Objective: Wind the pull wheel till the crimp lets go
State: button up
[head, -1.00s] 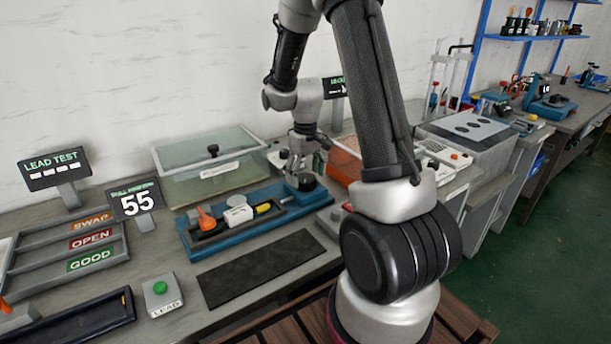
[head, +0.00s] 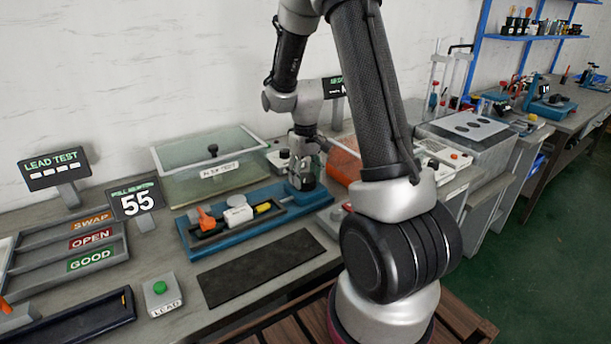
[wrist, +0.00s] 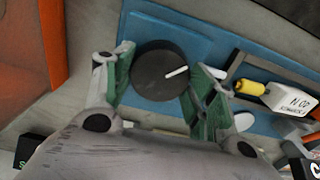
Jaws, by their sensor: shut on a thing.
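The pull wheel (wrist: 158,62) is a dark round knob with a white index line, on the right end of a blue pull tester base (head: 320,203). My gripper (wrist: 162,76) is at the wheel, with one green-padded finger on each side of it, shut on it. In the head view my gripper (head: 303,180) hides most of the wheel. A white block (head: 238,215), an orange piece (head: 206,221) and a yellow piece (head: 263,208) lie in the tester's dark recess. The crimp itself is too small to make out.
A lidded clear bin (head: 208,180) stands behind the tester. A dark mat (head: 262,268) lies in front. A green-button box (head: 162,293) and sorting trays marked SWAP, OPEN and GOOD (head: 125,246) are at left.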

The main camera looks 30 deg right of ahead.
aim_at(306, 177)
jog(key=shift+m, duration=2.5)
jog(key=o, duration=1)
notch_tip(306, 177, up, 12)
